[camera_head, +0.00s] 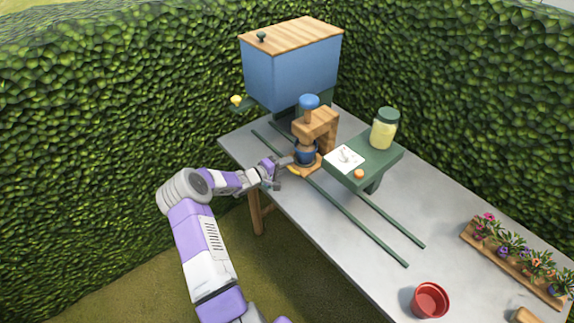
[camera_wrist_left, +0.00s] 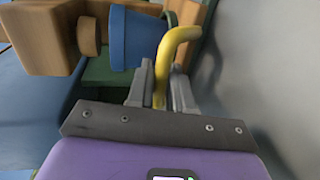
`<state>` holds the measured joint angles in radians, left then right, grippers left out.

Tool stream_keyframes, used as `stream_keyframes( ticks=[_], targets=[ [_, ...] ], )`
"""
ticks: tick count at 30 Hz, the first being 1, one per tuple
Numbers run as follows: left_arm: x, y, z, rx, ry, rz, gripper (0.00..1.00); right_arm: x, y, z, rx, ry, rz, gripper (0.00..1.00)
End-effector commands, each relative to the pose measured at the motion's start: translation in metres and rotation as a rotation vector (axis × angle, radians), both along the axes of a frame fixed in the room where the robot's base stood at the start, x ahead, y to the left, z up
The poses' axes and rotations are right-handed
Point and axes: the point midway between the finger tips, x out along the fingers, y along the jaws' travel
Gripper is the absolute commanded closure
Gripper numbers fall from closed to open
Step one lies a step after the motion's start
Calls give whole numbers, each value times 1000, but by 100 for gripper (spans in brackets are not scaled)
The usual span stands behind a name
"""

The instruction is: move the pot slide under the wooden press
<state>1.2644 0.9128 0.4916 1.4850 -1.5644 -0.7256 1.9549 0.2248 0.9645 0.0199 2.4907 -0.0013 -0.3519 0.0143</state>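The pot slide shows as a yellow handle (camera_head: 294,170) and a small wooden base on green rails; the handle also shows in the left wrist view (camera_wrist_left: 178,40). A dark blue pot (camera_head: 305,155) stands on it, seen as a blue cup in the left wrist view (camera_wrist_left: 138,38). The wooden press (camera_head: 322,125) with a blue knob rises above the pot. In the wrist view its round wooden plunger (camera_wrist_left: 90,36) faces the pot, apparently in line. My left gripper (camera_head: 277,167) has its fingers tight on both sides of the handle. My right gripper is not in view.
Green rails (camera_head: 375,230) run along the grey table (camera_head: 330,262). A blue hopper (camera_head: 292,70) stands behind. A green stand (camera_head: 385,160) carries a jar (camera_head: 384,130) and a card. A red pot (camera_head: 430,300) and a flower tray (camera_head: 490,255) sit at the right.

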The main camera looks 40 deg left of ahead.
Motion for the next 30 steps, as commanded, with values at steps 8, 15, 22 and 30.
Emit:
stream_keyframes(
  ticks=[8, 15, 22, 30],
  targets=[
    [0, -1, 0, 1, 0, -1, 65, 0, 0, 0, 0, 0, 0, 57],
    [-13, 2, 4, 2, 2, 1, 65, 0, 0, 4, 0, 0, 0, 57],
    [-52, 6, 13, 2, 2, 2, 65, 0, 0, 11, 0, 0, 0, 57],
    [-73, 8, 16, 1, 0, 0, 65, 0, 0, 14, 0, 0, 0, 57]
  ],
)
